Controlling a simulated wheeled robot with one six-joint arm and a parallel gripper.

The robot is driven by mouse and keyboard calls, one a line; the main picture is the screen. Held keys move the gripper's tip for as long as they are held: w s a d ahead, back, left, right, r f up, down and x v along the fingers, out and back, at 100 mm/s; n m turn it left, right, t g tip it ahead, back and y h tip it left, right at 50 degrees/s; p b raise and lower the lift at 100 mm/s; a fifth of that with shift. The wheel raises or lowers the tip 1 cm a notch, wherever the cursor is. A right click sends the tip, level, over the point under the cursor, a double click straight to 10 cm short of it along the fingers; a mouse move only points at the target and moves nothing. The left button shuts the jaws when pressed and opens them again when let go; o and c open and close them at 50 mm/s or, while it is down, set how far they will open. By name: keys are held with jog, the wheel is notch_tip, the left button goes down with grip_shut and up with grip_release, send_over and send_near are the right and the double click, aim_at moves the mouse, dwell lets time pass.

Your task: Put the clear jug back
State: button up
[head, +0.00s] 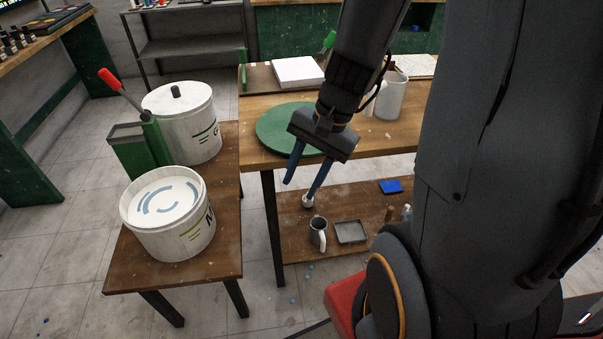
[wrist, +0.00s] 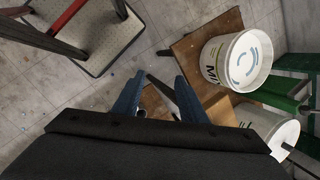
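A pale, greyish jug (head: 391,97) with a handle on its left stands upright on the wooden workbench (head: 400,137), partly behind my arm in the head view. It looks like the clear jug, though I cannot tell how see-through it is. My gripper (head: 298,192) hangs with its two blue fingers apart and nothing between them. It is in front of the bench edge, left of and nearer than the jug. The gripper also shows open in the wrist view (wrist: 158,80), where I cannot see the jug.
A green round disc (head: 275,128) lies on the bench near my gripper. A white block (head: 298,71) lies behind. Two white buckets (head: 167,212) (head: 190,130) stand on the low table at left. The lower shelf holds a grey mug (head: 318,234) and a tray (head: 351,232).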

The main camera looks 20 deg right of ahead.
jog(key=n+h, duration=0.1)
jog(key=n, duration=0.2)
jog(key=r+n+h, duration=0.1)
jog(key=n, duration=0.2)
jog(key=r+n+h, duration=0.1)
jog(key=n+h, duration=0.1)
jog(key=n, duration=0.2)
jog(key=shift+s+a+t, duration=0.3)
jog(key=shift+a+t, duration=0.05)
jog(key=shift+t, duration=0.05)
